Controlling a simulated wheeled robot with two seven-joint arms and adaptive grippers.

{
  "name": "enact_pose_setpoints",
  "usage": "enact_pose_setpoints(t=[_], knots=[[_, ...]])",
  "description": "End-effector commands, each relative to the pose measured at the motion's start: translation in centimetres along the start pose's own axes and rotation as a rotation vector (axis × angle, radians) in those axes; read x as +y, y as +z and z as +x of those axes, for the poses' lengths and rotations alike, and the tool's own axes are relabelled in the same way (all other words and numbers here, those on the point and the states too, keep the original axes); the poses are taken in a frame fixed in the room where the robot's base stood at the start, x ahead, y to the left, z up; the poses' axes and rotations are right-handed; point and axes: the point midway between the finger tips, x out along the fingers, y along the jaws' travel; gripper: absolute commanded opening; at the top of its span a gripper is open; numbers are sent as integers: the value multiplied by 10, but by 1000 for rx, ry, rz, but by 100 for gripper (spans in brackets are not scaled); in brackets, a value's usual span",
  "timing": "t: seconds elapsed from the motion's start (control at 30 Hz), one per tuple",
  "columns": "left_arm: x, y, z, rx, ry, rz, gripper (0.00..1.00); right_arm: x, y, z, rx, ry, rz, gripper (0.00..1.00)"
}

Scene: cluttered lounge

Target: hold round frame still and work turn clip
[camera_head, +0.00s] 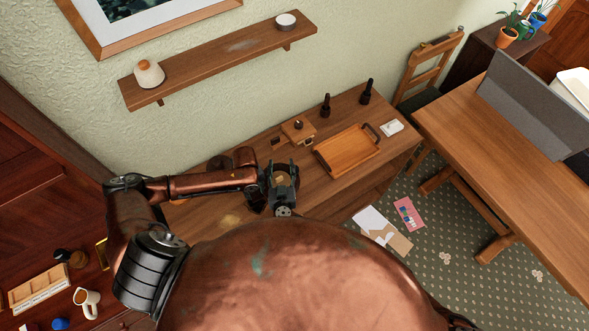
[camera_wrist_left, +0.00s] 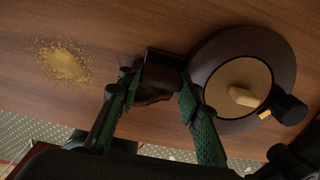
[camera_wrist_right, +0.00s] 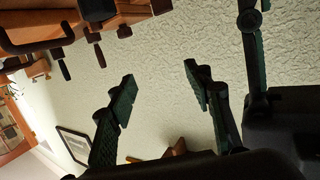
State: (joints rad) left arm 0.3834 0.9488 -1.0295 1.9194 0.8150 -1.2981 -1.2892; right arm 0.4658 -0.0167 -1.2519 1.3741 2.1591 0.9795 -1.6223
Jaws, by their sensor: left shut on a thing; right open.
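The dark brown round frame (camera_wrist_left: 212,52) shows in the left wrist view, with a pale disc (camera_wrist_left: 231,76) inside it. A small light wooden turn clip (camera_wrist_left: 244,97) lies across the disc. My left gripper (camera_wrist_left: 155,85) is shut on a dark brown block (camera_wrist_left: 162,72) at the frame's side, which seems to be its grip. In the head view my left gripper (camera_head: 259,196) is low over the desk.
The desk (camera_head: 205,208) carries a wooden tray (camera_head: 350,150), a small wooden box (camera_head: 298,130), two dark bottles (camera_head: 326,106) and a white item (camera_head: 391,128). Yellowish powder (camera_wrist_left: 62,63) lies left of the left gripper. A wall shelf (camera_head: 220,58) is above. The desk's front left is fairly clear.

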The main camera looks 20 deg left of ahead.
Motion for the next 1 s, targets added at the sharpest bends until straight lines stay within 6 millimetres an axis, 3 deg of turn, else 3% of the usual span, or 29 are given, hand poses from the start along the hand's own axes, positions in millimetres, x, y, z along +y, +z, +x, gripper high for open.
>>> enact_pose_setpoints(t=[0.1, 0.2, 0.37, 0.47, 1.0], knots=[[2, 0, 1, 0, 5, -1, 0, 14, 30, -28, -101, 121, 34, 46], [2, 0, 1, 0, 5, -1, 0, 20, 48, -48, -167, 188, 58, 46], [2, 0, 1, 0, 5, -1, 0, 24, 61, -61, -219, 237, 75, 46], [2, 0, 1, 0, 5, -1, 0, 26, 64, -55, -223, 243, 77, 46], [2, 0, 1, 0, 4, -1, 0, 46, 83, 30, -222, 242, 75, 46]])
